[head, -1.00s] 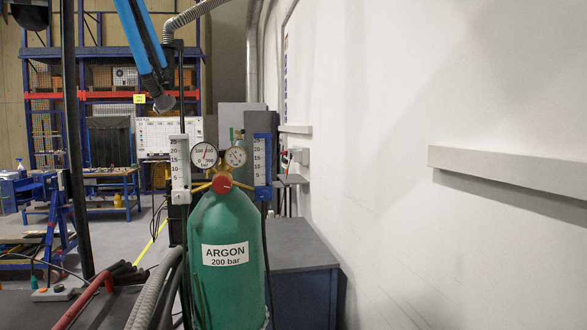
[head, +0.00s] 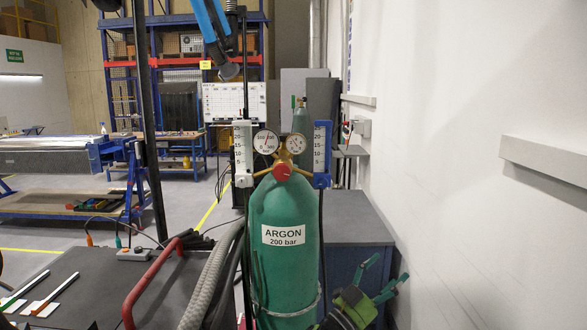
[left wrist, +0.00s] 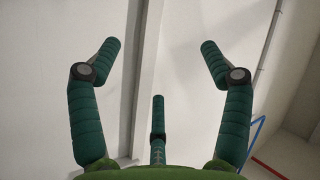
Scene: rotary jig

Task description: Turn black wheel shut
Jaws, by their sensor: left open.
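I cannot make out a black wheel in either view. A green argon cylinder (head: 284,262) stands upright in the middle of the head view. On top sits a brass regulator with two round gauges and a red knob (head: 283,172). My left gripper (head: 387,270) shows at the lower right of the head view, to the right of the cylinder and apart from it, fingers pointing up. In the left wrist view its green fingers (left wrist: 160,48) are spread wide with nothing between them, facing pale wall surfaces. My right gripper is not in view.
A white flowmeter (head: 243,152) and a blue one (head: 321,152) flank the gauges. A grey-topped cabinet (head: 362,228) stands behind the cylinder. A grey hose (head: 212,275) and a red handle (head: 150,280) are at its left. The white wall with a ledge (head: 545,166) bounds the right.

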